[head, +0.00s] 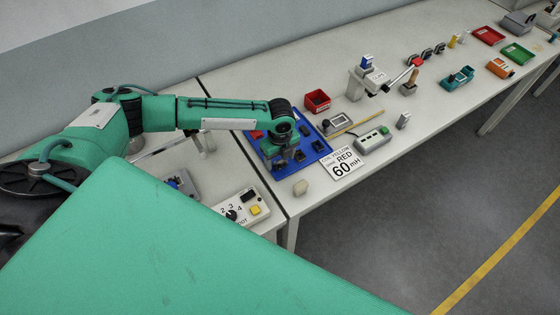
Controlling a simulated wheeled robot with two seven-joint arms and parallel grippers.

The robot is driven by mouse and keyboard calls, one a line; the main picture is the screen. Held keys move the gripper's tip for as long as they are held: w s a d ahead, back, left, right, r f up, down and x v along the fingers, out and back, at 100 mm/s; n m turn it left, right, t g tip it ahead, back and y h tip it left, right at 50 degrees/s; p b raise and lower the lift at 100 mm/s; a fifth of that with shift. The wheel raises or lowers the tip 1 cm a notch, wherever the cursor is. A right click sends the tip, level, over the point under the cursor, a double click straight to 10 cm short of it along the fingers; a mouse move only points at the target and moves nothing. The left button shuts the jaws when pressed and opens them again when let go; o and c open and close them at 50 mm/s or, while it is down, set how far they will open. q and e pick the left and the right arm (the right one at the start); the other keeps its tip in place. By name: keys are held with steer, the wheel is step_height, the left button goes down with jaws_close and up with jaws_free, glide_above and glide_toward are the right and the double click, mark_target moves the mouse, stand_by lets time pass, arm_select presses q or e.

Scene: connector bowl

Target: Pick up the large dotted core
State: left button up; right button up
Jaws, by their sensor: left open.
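A blue tray (326,155) on the bench holds several small dark pieces, which look like cores. One dark core (318,145) lies near the tray's right side, and another (299,156) lies just right of my left gripper. Dots are too small to make out, so I cannot tell which one is the large dotted core. My left gripper (281,163) is over the tray's front left part, pointing down with its jaws open. My wrist hides part of the tray. My right gripper is not in view.
A sign reading 60 mH (343,163) and a grey-green meter box (373,140) lie right of the tray. A red bin (317,100) stands behind it. A switch box (243,207) is at the front left.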

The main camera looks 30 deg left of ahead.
mark_target(280, 162)
arm_select(q)
steer(key=shift+f, duration=0.5)
steer(key=shift+c, duration=0.3)
steer(key=c, duration=1)
steer(key=shift+r, duration=0.15)
steer(key=shift+r, duration=0.25)
step_height(280, 162, up, 19)
steer(key=b, duration=0.4)
steer(key=shift+r, duration=0.15)
